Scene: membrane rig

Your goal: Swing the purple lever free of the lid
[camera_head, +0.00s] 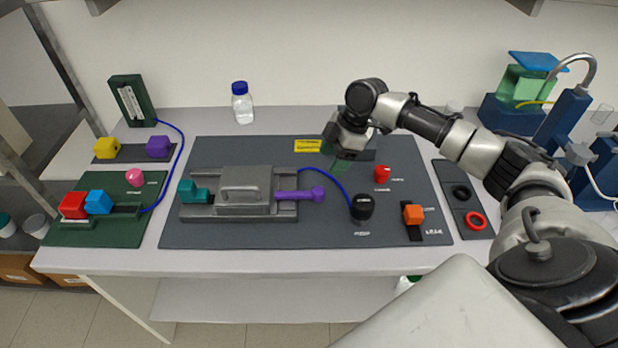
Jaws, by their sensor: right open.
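The purple lever (303,194) sticks out to the right from the grey lid (245,188) of the membrane rig. Its knob end lies over the dark mat, and its left end meets the rig's right side. The lid sits on a grey base (200,211), with a teal block (193,191) at its left. My right gripper (341,160) is above the mat, behind and to the right of the lever, apart from it. It is open and looks empty; its fingers are small and partly hidden by the wrist. My left gripper is not in view.
A blue cable (334,178) runs between lever and gripper. A green panel (105,228) with coloured blocks lies left. The mat's front is clear.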

